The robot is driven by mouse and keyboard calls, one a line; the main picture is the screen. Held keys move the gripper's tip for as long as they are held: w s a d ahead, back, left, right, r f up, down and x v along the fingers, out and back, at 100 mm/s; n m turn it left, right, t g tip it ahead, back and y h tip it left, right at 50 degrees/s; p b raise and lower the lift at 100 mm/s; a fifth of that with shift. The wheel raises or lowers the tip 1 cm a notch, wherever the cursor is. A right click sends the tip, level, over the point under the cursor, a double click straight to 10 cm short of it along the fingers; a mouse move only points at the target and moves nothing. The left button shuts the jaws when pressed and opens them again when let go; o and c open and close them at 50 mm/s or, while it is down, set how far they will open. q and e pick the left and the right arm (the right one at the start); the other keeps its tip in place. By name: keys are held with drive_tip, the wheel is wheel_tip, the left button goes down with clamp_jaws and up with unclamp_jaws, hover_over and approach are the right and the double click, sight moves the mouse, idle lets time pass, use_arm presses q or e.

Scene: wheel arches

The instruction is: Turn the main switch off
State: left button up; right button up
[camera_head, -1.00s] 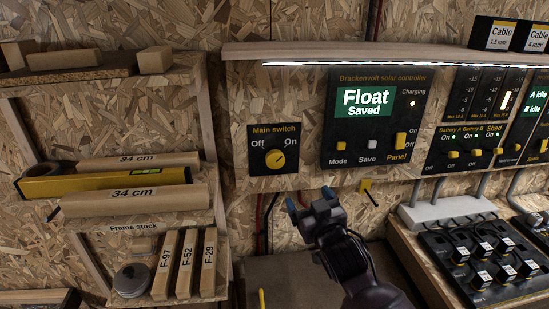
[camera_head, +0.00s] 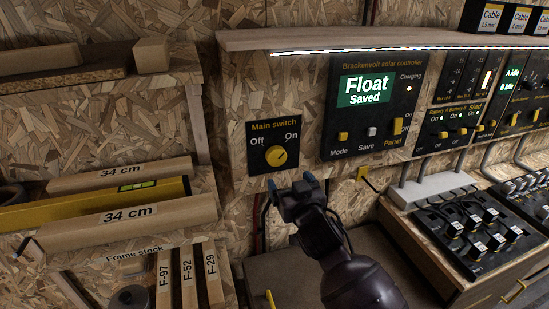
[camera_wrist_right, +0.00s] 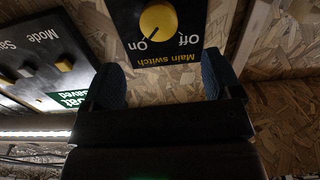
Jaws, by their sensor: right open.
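The main switch is a black plate (camera_head: 261,135) with a yellow round knob (camera_head: 276,156), on the chipboard panel. Off is printed at its upper left and On at its upper right. The knob's mark points toward On. In the right wrist view the plate is upside down and the knob (camera_wrist_right: 158,22) shows at the top. My right gripper (camera_head: 290,182) is open and empty, just below and slightly right of the knob, apart from it. Its two blue-tipped fingers (camera_wrist_right: 163,80) point toward the plate. My left gripper is out of view.
The solar controller (camera_head: 335,118), reading Float Saved, is right of the switch. A yellow hook (camera_head: 362,173) sits under the panel.

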sight(278, 160)
drive_tip(key=x, duration=1)
drive_tip(key=shift+w+b, duration=0.3)
drive_tip(key=shift+b, duration=0.05)
drive_tip(key=c, duration=0.9)
